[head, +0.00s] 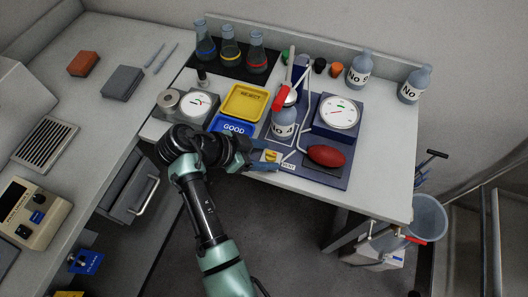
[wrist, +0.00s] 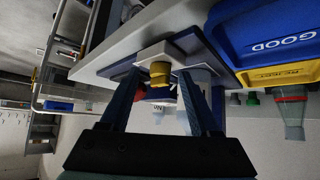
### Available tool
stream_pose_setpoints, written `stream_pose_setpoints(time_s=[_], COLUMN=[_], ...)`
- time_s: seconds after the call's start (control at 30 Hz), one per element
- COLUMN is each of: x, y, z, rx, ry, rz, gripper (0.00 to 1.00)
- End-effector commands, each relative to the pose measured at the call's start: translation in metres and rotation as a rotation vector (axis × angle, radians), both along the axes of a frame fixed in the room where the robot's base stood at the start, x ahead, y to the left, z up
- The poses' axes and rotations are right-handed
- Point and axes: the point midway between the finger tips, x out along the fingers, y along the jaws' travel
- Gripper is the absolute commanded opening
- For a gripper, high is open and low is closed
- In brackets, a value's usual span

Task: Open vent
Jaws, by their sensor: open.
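The vent knob (head: 271,156) is small and yellow, on a pale block at the front edge of the blue apparatus board, beside a label that appears to read VENT (head: 288,164). In the wrist view the yellow knob (wrist: 160,73) sits on its white block (wrist: 163,50), between my fingers. My gripper (head: 270,156) is open, its blue fingers on either side of the knob. In the wrist view, gaps show between the knob and the fingers of my gripper (wrist: 160,82). Whether the fingertips reach fully past the knob is unclear.
A bottle (head: 284,123), a red rubber bulb (head: 326,156) and a dial gauge (head: 340,112) stand on the board. A blue GOOD tray (head: 232,125) and a yellow tray (head: 244,102) are close to my gripper. Flasks (head: 229,45) stand behind.

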Motion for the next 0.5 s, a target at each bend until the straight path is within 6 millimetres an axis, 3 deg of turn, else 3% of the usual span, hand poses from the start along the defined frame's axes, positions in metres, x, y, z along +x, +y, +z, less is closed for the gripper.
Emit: stream_pose_setpoints(time_s=[0.27,0.5], x=[-0.007,-0.025], y=[0.017,0.054], z=[0.018,0.058], rx=[0.001,0.003], ry=[-0.005,-0.006], rz=[0.004,0.005], gripper=[0.63,0.63])
